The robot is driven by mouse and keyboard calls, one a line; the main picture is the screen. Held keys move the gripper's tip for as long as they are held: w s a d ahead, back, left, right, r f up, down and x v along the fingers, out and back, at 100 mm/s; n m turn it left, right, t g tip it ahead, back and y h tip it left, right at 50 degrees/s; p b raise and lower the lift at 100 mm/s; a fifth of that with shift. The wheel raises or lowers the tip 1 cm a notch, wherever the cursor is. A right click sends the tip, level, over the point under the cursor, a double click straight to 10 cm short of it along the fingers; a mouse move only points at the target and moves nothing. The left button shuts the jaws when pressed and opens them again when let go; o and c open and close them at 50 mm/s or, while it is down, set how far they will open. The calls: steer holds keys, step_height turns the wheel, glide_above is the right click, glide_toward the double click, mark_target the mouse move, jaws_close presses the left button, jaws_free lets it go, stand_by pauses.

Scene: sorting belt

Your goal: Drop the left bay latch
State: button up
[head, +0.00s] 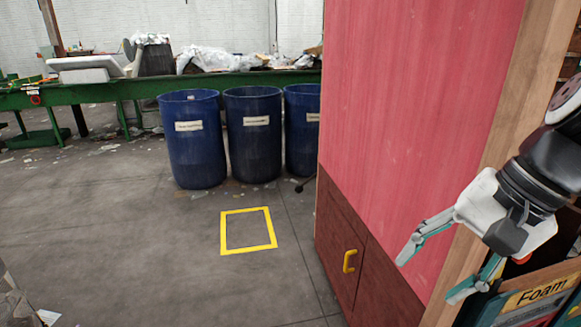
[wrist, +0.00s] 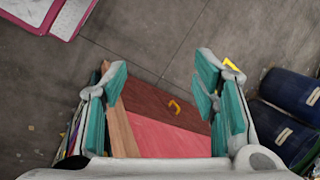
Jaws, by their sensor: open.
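A yellow handle-shaped piece (head: 349,261) sits on the dark red lower panel (head: 375,275) of a tall red-faced wooden unit (head: 420,110). I cannot tell whether it is the left bay latch; no latch is labelled. My gripper (head: 428,280) is open and empty, to the right of the yellow piece and apart from it, in front of the unit's side. In the wrist view the yellow piece (wrist: 174,106) shows between my open fingers (wrist: 160,78), beyond them, on the dark red panel.
A yellow square outline (head: 247,250) marks the floor. A "Foam" sign (head: 540,292) is at lower right, close to my gripper. The floor at left is largely clear.

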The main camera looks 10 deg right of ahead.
steer(key=w+d+f+m+t+y+b, duration=0.2)
steer(key=w+d+f+m+t+b, duration=0.1)
steer(key=w+d+f+m+b, duration=0.25)
steer(key=w+d+f+m+t+y+b, duration=0.25)
steer(key=d+f+m+b, duration=0.2)
steer(key=d+m, duration=0.35)
steer(key=s+d+f+m+t+h+b, duration=0.2)
steer(key=s+d+m+t+h+b, duration=0.25)
steer(key=d, duration=0.55)
steer(key=s+d+f+m+t+h+b, duration=0.3)
steer(key=s+d+m+t+b, duration=0.25)
steer(key=d, duration=0.55)
steer(key=shift+n, duration=0.35)
steer(key=w, duration=0.4)
steer(key=w+a+b, duration=0.1)
steer(key=w, duration=0.3)
steer(key=w+b, duration=0.1)
steer(key=w, duration=0.4)
steer(key=shift+a+r, duration=0.15)
steer(key=shift+a, duration=0.05)
steer(key=shift+c, duration=0.3)
jaws_close()
